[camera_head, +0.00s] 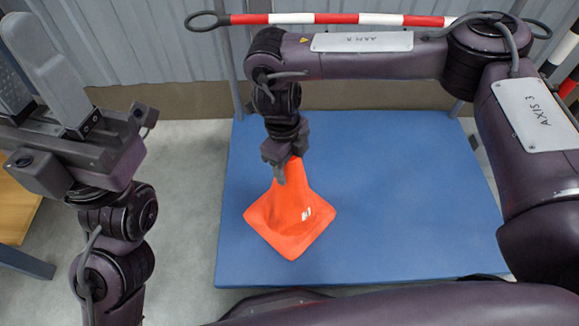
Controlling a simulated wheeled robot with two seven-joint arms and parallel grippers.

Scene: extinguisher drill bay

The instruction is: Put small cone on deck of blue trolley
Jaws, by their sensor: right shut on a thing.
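The small orange cone (290,219) stands near upright, base down, over the left part of the blue trolley deck (410,200). My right gripper (284,163) reaches down from above and is shut on the cone's top. Its fingers partly hide the tip. I cannot tell whether the cone's base touches the deck or hangs just above it. My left gripper (28,88) is at the upper left, well away from the cone, with its fingers pointing up, apart and empty.
A red and white striped bar (340,18) runs along the back, before a corrugated grey wall (180,60). Part of a wooden surface (15,208) shows at the left edge. Grey floor lies left of the trolley. The deck's right part is clear.

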